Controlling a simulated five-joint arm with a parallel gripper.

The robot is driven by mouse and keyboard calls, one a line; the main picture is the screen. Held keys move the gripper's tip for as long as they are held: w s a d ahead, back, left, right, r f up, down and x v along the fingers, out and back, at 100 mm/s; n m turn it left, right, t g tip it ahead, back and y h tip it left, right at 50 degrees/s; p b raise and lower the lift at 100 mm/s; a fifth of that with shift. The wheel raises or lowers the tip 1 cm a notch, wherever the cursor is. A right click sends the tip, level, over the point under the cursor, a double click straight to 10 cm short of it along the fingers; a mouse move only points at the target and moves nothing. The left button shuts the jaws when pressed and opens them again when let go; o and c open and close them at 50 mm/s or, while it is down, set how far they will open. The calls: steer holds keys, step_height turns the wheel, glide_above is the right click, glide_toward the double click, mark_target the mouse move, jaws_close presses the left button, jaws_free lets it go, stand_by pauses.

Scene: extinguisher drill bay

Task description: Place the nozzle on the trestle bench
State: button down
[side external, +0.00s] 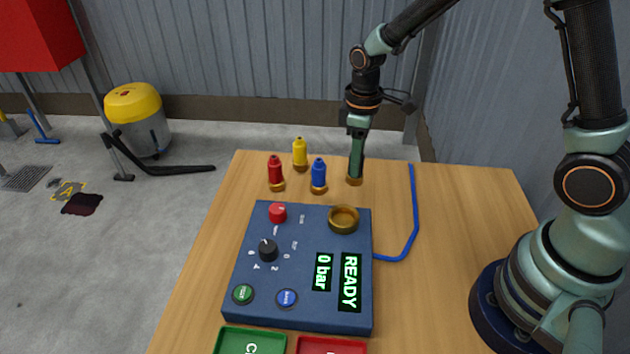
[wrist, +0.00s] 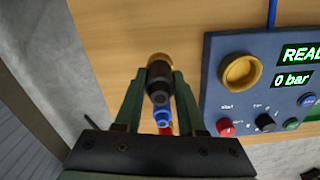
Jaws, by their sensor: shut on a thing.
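My gripper (side external: 356,168) is at the far side of the wooden bench top (side external: 450,220), pointing down. It is shut on a dark nozzle with a brass collar (side external: 354,181). In the wrist view, the black nozzle (wrist: 158,84) sits between the two fingers, its brass end away from the camera. The nozzle looks upright, with its brass end at or just above the wood; I cannot tell whether it touches. In the side view the fingers hide most of its body.
Red (side external: 275,172), yellow (side external: 300,153) and blue (side external: 318,175) nozzles stand left of my gripper. A blue control panel (side external: 300,240) with a brass socket (side external: 343,219) lies nearer. A blue hose (side external: 414,210) runs right of it. Green (side external: 250,341) and red (side external: 331,345) trays are in front.

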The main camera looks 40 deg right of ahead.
mark_target(358, 181)
steer(key=shift+f, duration=1.75)
steer(key=shift+f, duration=0.15)
steer(key=c, duration=0.5)
jaws_free()
